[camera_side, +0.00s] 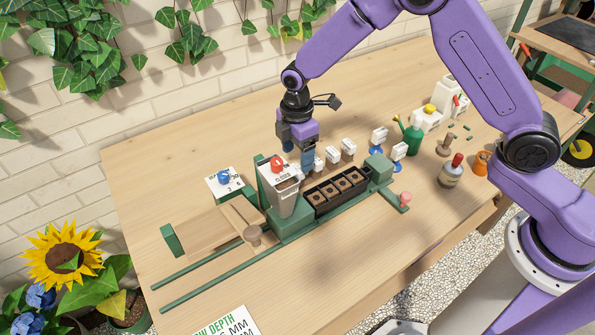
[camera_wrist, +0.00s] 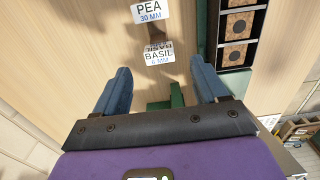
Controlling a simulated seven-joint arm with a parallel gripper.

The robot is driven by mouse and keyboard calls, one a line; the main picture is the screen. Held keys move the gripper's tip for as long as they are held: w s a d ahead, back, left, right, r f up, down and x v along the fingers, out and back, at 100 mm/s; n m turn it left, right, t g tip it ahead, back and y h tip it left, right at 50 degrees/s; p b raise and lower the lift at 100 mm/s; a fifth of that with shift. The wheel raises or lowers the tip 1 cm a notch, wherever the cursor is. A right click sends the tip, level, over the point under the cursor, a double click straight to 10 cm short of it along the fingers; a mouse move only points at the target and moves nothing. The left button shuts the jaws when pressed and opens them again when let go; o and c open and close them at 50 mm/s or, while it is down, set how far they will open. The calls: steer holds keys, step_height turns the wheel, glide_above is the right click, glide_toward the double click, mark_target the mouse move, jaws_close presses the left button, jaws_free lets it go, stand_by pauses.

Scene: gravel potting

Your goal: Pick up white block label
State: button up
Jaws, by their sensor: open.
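Several small blocks with white labels stand in a row behind the seed tray in the side view, among them one by my gripper (camera_side: 318,164) and others farther right (camera_side: 348,146). In the wrist view a white label reading BASIL 6 MM (camera_wrist: 159,56) lies just beyond my gripper (camera_wrist: 162,80), roughly between the lines of its fingers. A second white label reading PEA 30 MM (camera_wrist: 150,11) is farther off. My gripper (camera_side: 308,160) is open and empty, pointing down beside the nearest block. Contact with that block cannot be told.
A dark seed tray (camera_side: 345,207) with brown cells sits in front of the blocks, with a grey hopper (camera_side: 280,192) at its left. A green watering can (camera_side: 413,138), a bottle (camera_side: 451,172) and an orange cone (camera_side: 481,162) stand right. The table behind the gripper is clear.

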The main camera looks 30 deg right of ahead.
mark_target(297, 168)
steer(key=shift+f, duration=3.15)
steer(key=c, duration=1)
